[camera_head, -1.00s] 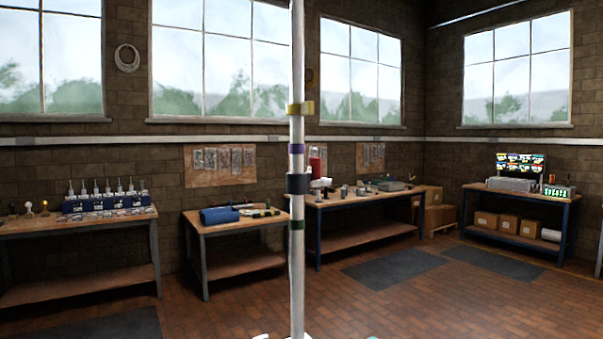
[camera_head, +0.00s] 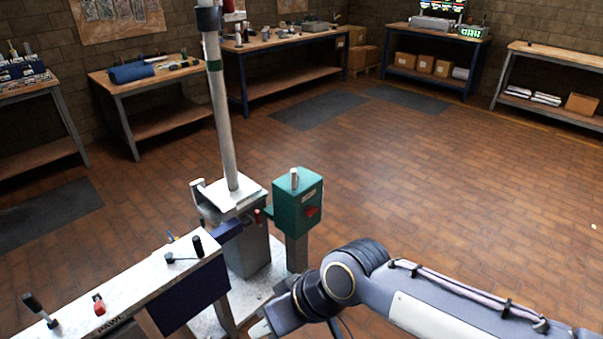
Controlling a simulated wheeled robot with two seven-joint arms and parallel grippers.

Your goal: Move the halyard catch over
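The pale mast (camera_head: 226,130) stands upright in a grey base (camera_head: 247,240), with a dark band and a green band on it. A teal box (camera_head: 297,202) on a post stands right of the base, with a red lever (camera_head: 312,211) on its side and a pale peg on top. A white-topped bench (camera_head: 140,283) carries a black-handled lever (camera_head: 184,252), a red switch (camera_head: 99,305) and another black-handled lever (camera_head: 38,308). I cannot tell which part is the halyard catch. My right gripper (camera_head: 262,328) is at the bottom edge, below the teal box; its fingers are mostly hidden. My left gripper is out of view.
Workbenches (camera_head: 150,80) with tools line the back wall, and a shelf table (camera_head: 550,60) stands at the right.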

